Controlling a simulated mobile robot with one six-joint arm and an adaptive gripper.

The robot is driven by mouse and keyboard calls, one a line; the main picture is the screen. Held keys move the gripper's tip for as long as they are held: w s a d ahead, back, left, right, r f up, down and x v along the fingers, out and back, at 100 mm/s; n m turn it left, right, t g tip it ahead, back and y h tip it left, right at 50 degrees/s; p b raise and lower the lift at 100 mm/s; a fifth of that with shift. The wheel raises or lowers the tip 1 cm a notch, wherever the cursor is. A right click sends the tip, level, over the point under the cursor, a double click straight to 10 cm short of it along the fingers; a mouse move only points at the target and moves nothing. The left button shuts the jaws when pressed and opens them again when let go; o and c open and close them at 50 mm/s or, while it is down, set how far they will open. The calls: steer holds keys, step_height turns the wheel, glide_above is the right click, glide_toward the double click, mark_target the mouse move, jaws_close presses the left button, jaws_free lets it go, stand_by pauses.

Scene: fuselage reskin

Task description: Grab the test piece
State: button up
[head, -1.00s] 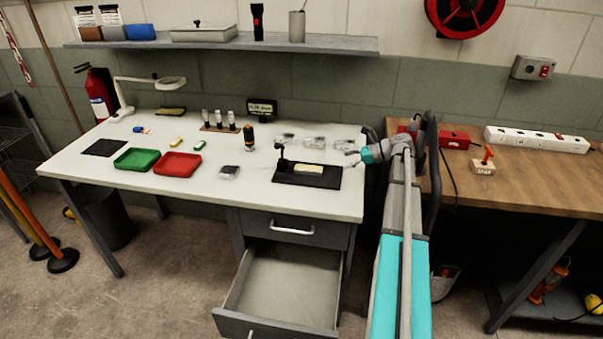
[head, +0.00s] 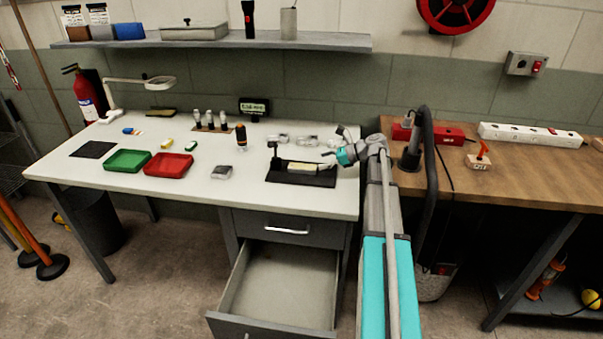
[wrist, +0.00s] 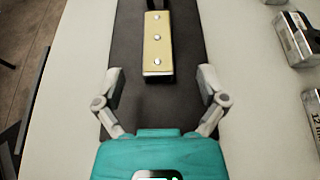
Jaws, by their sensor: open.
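The test piece (wrist: 157,42) is a pale yellow bar with several round rivet heads in a row on top. It lies on a dark mat (wrist: 125,45) on the white bench, and in the head view the bar (head: 303,167) is near the bench's right side. My gripper (wrist: 159,88) is open and empty. Its fingers are spread wider than the bar, just short of the bar's near end and not touching it. In the head view my gripper (head: 333,161) is at the right of the bar.
A small black stand (head: 274,158) rises at the mat's left end. Green (head: 127,160) and red (head: 168,165) trays are further left. A drawer (head: 277,285) is open below.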

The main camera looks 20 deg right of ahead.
mark_target(305, 166)
steer(key=shift+x, duration=1.25)
steer(key=shift+b, duration=0.3)
steer(key=b+x, duration=0.1)
steer(key=x, duration=0.1)
steer(key=b+x, duration=0.1)
steer(key=x, duration=0.1)
steer(key=shift+s+a+f, duration=0.1)
steer(key=shift+s+f, duration=0.1)
steer(key=shift+f, duration=0.05)
steer(key=shift+w+a+f, duration=0.1)
steer(key=shift+w+a, duration=0.25)
steer(key=shift+a, duration=0.05)
steer(key=c, duration=1.3)
steer(key=shift+o, duration=0.2)
